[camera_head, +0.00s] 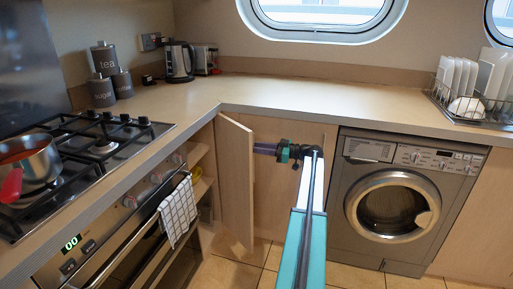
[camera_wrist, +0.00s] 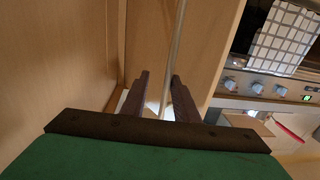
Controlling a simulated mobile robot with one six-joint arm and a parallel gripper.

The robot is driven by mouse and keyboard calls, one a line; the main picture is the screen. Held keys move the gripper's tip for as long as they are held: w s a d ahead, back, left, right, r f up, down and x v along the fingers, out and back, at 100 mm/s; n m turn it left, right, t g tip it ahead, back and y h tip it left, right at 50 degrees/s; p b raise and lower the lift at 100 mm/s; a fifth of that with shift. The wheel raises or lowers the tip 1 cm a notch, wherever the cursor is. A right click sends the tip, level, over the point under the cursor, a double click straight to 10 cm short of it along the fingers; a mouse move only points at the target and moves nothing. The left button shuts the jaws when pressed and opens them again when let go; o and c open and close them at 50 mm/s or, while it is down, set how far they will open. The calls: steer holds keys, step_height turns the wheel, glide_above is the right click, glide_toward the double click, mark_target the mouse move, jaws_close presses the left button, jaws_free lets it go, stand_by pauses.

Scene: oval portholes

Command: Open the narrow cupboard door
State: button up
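The narrow wooden cupboard door (camera_head: 236,180) stands swung well open beside the oven, with its inner face and top edge toward the head camera. Its outer face (camera_wrist: 215,50) fills the middle of the wrist view. A thin metal bar handle (camera_wrist: 177,45) runs along that face. My gripper (camera_head: 259,149) is on the outer side of the door, pointing left at it. In the wrist view its two dark fingers (camera_wrist: 160,78) are apart, one on each side of the bar. The bar lies close to the right finger, with a gap to the left one. The head view hides the handle.
Open shelves (camera_head: 200,180) show left of the door. The oven (camera_head: 120,240) with a checked towel (camera_head: 179,212) stands at the left. A washing machine (camera_head: 400,200) is at the right. The counter (camera_head: 290,98) runs above. Tiled floor (camera_head: 235,270) is clear below.

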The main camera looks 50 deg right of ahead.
steer(key=v, duration=1.1)
steer(key=shift+s+d+p, duration=0.2)
steer(key=shift+s+p, duration=0.1)
steer(key=shift+p, duration=0.05)
